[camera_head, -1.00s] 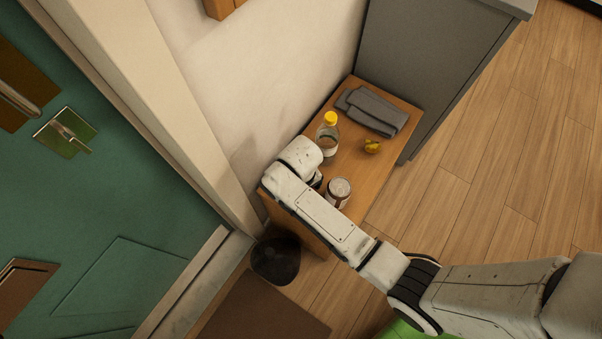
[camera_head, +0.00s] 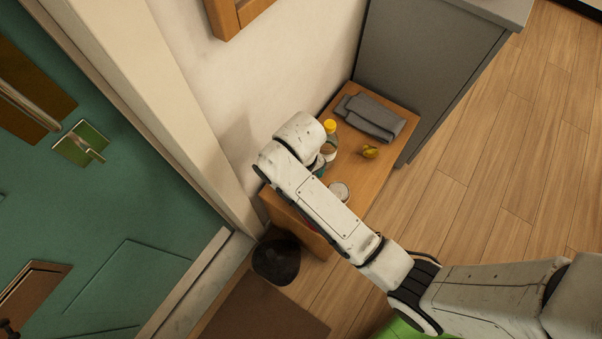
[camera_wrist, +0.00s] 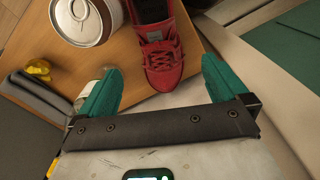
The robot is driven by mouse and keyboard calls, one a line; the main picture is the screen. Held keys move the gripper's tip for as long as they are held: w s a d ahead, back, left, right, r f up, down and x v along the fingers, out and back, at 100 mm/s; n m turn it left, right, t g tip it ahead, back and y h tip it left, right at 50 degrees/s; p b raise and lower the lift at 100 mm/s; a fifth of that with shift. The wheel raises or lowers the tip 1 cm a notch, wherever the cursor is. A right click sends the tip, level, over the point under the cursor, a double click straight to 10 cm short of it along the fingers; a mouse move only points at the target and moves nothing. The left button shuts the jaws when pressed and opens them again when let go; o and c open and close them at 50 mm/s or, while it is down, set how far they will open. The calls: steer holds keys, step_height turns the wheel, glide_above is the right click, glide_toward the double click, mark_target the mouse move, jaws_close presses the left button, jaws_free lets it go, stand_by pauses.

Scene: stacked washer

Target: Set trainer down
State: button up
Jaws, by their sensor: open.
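A red trainer (camera_wrist: 162,50) with laces rests on the wooden side table (camera_wrist: 130,62) in the wrist view, with its toe towards my gripper. The top of the picture cuts off its heel. My gripper (camera_wrist: 162,68) is open, its two teal fingers spread apart on either side of the toe end, and it holds nothing. I cannot tell how high the fingers are above the tabletop.
A can (camera_head: 339,191) stands near my arm; it also shows beside the trainer (camera_wrist: 83,20). A dark bin (camera_head: 276,260) stands on the floor.

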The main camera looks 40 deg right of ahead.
steer(key=shift+r, duration=0.45)
steer(key=shift+s, duration=0.1)
